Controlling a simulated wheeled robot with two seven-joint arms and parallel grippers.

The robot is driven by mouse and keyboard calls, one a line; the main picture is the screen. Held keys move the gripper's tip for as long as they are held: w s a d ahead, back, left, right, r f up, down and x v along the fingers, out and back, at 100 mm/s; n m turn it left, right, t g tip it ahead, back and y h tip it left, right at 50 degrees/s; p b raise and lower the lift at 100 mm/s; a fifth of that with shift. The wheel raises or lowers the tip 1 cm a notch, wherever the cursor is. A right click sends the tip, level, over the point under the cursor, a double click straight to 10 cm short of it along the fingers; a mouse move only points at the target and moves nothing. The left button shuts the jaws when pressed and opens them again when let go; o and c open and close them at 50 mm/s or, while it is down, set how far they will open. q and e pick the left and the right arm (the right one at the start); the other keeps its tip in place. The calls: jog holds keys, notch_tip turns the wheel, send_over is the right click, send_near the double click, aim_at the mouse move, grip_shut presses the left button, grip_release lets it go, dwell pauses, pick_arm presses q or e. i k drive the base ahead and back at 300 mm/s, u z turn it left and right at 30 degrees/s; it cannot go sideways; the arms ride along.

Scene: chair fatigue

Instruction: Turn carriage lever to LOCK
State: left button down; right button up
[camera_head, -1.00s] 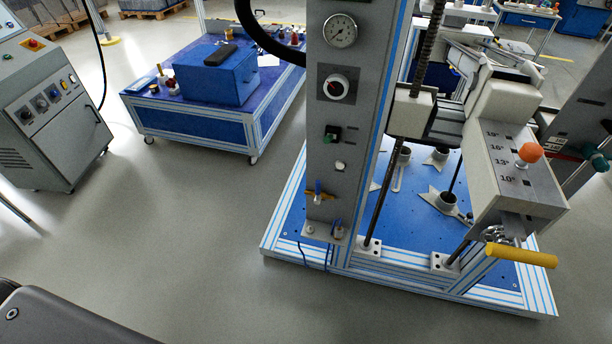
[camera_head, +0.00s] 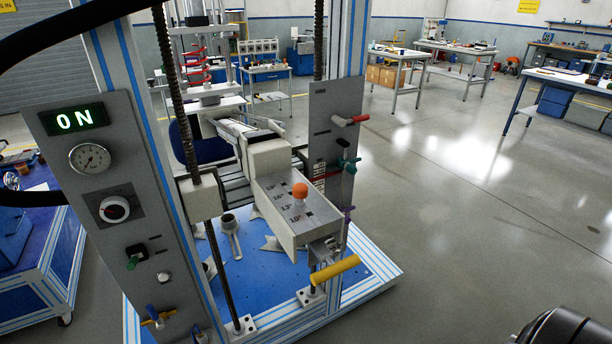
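The test machine's carriage (camera_head: 268,160) sits between two threaded columns. Its sloping front box (camera_head: 290,222) carries angle marks and an orange knob (camera_head: 299,191). A yellow handle (camera_head: 335,269) sticks out below the front of the box. On the grey right panel (camera_head: 335,100) are a red-tipped lever (camera_head: 352,119), a green handle (camera_head: 350,165) and a purple one (camera_head: 347,212). No LOCK label is legible, so I cannot tell which of these is the carriage lever. Neither gripper is in view.
The blue machine base (camera_head: 240,250) stands on the floor. Open floor (camera_head: 450,220) lies to the right, with workbenches (camera_head: 400,55) behind.

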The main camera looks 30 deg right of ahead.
aim_at(355, 120)
jog(key=z, duration=0.7)
jog(key=k, duration=0.65)
jog(key=u, duration=0.8)
jog(key=i, duration=1.3)
jog(key=z, duration=0.65)
